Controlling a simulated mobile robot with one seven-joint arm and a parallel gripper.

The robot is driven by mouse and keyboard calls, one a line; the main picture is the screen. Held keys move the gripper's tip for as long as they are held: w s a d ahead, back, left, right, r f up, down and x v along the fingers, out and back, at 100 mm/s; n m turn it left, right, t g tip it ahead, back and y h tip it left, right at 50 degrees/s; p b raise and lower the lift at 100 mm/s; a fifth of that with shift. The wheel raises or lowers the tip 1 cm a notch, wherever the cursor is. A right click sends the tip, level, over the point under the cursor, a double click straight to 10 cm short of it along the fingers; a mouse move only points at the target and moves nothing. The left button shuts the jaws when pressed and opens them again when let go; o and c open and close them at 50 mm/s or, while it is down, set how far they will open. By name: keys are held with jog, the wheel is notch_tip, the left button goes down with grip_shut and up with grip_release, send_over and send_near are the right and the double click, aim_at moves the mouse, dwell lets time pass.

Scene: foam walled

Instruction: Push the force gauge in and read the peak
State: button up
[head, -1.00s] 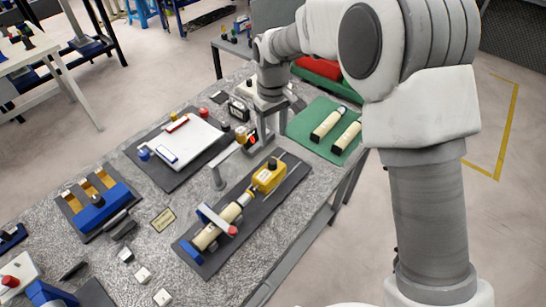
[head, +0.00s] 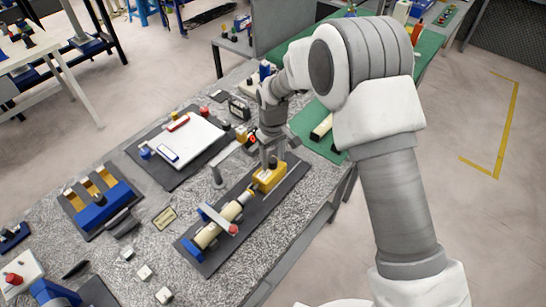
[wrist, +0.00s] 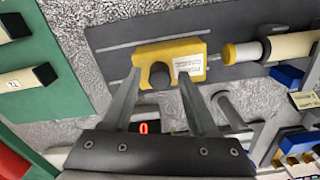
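The force gauge (head: 268,179) is a yellow block on a long dark base plate (head: 290,180). In the wrist view the yellow gauge (wrist: 196,46) has a white label and a dark round knob (wrist: 158,75) on top. My gripper (wrist: 159,72) is open above it, its fingertips on either side of the knob; I cannot tell whether they touch. The gauge's tip points at a cream cylinder (head: 207,236) with yellow end, held under a grey strap with a red knob. A small display (wrist: 145,128) shows a red 0; it also appears in the head view (head: 252,138).
A blue block with yellow slots (head: 103,208) and small white cubes (head: 145,272) are at left front. A thin post (head: 217,175) stands close by.

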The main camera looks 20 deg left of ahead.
aim_at(263, 177)
grip_shut()
jog(key=s, duration=0.2)
jog(key=s+a+b, duration=0.1)
jog(key=s, duration=0.1)
jog(key=shift+s+a, duration=0.2)
jog(key=shift+s, duration=0.2)
jog(key=shift+o, duration=0.9)
grip_release()
jog(key=shift+w, duration=0.1)
notch_tip(263, 177, up, 18)
jog(key=shift+f+b, duration=0.25)
jog(key=shift+b, duration=0.2)
